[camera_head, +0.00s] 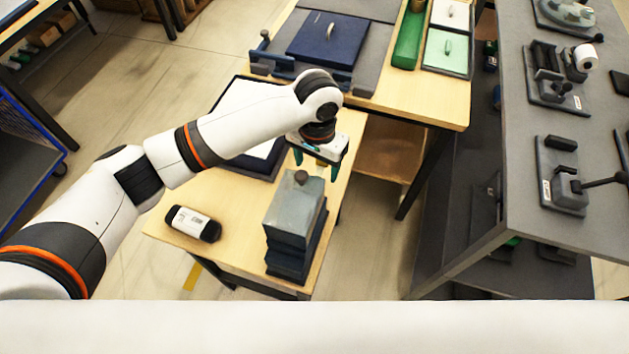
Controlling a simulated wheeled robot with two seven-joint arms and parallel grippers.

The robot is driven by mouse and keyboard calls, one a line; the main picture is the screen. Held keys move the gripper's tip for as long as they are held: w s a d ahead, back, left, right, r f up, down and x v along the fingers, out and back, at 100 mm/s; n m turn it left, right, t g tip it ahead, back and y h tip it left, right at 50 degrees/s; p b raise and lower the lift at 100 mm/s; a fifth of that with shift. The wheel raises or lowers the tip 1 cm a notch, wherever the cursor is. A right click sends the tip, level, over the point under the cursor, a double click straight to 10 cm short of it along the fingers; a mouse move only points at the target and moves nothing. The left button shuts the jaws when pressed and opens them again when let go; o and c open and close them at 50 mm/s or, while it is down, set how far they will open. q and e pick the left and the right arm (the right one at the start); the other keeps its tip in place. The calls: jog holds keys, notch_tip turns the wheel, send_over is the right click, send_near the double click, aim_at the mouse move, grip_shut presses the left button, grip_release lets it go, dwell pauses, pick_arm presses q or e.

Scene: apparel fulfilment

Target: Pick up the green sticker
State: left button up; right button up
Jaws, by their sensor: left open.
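A light green square with a small green grip on it, which looks like the green sticker (446,50), lies in a dark tray on the far wooden table, at the upper right of centre. A white square (452,15) with a similar grip lies just behind it. My left gripper (316,166) points down over the nearer wooden table, above and behind the grey-topped stack. It is open, with dark green fingertips apart and nothing visible between them. It is well to the left and near side of the light green square. My right gripper is not in view.
The grey-topped stack (295,205) with a knob stands on the near table, beside a black-and-white roll (192,222). A long green block (409,38) and dark blue panel (328,40) lie on the far table. A grey bench (545,110) with fixtures stands right.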

pick_arm(q)
jog(key=shift+w+f, duration=0.15)
jog(key=shift+f, duration=0.55)
jog(key=f, duration=0.3)
jog(key=f+p, duration=0.1)
jog(key=shift+w+a+f, duration=0.1)
jog(key=shift+a+f, duration=0.1)
jog(key=shift+a, duration=0.05)
jog(key=shift+f, duration=0.25)
jog(key=shift+f+p, duration=0.2)
jog(key=shift+p, duration=0.15)
jog(key=c, duration=0.8)
